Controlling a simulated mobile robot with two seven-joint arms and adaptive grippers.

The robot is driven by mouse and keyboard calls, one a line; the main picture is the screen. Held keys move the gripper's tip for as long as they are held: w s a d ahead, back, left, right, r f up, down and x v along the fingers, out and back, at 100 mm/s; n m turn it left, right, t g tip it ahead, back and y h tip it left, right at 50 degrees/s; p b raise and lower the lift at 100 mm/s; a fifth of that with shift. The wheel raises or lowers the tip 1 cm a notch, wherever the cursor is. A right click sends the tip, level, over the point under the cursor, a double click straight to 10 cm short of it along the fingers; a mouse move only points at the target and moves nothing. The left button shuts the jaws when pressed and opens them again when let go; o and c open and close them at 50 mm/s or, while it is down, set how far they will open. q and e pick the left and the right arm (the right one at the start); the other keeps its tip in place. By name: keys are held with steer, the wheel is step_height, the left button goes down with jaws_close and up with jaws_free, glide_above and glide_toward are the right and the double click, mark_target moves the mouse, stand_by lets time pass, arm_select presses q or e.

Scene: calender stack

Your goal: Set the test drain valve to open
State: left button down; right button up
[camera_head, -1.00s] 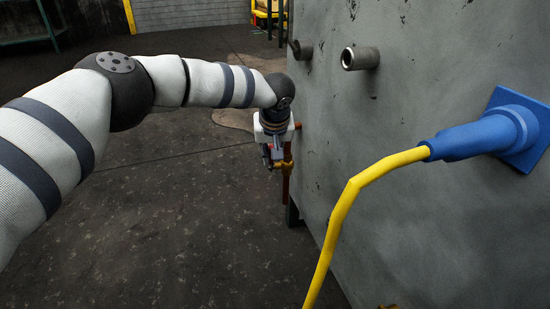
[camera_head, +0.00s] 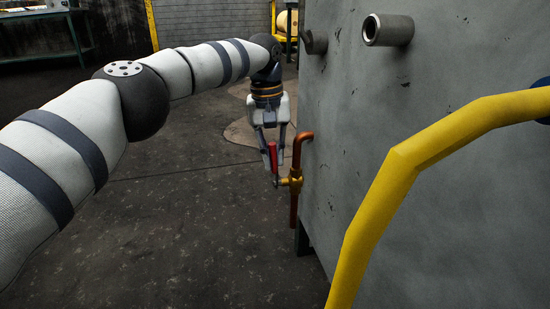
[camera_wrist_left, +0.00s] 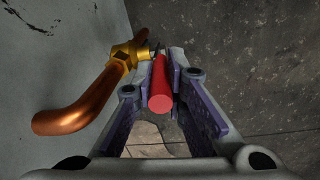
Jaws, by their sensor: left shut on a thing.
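The test drain valve has a brass body (camera_head: 292,182) on a copper pipe (camera_head: 302,146) that bends out of the grey cabinet wall and runs down. Its red lever handle (camera_head: 272,156) stands nearly upright, about in line with the pipe. My left gripper (camera_head: 274,170) reaches down from above and is shut on the handle. In the left wrist view the red handle (camera_wrist_left: 161,92) lies between the purple-padded fingers (camera_wrist_left: 170,70), with the brass valve body (camera_wrist_left: 125,55) just beyond to the left. My right gripper is out of view.
The grey cabinet (camera_head: 365,160) stands close right of the valve, with two pipe stubs (camera_head: 388,30) above. The floor (camera_head: 170,230) left of the valve is clear. A green bench (camera_head: 45,55) stands far left.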

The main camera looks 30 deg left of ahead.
arm_select(q)
steer(key=shift+a+f, duration=0.1)
steer(key=c, duration=1.6)
jaws_free()
steer(key=r, duration=0.7)
steer(key=shift+s+a+r, duration=0.25)
steer(key=shift+r, duration=0.1)
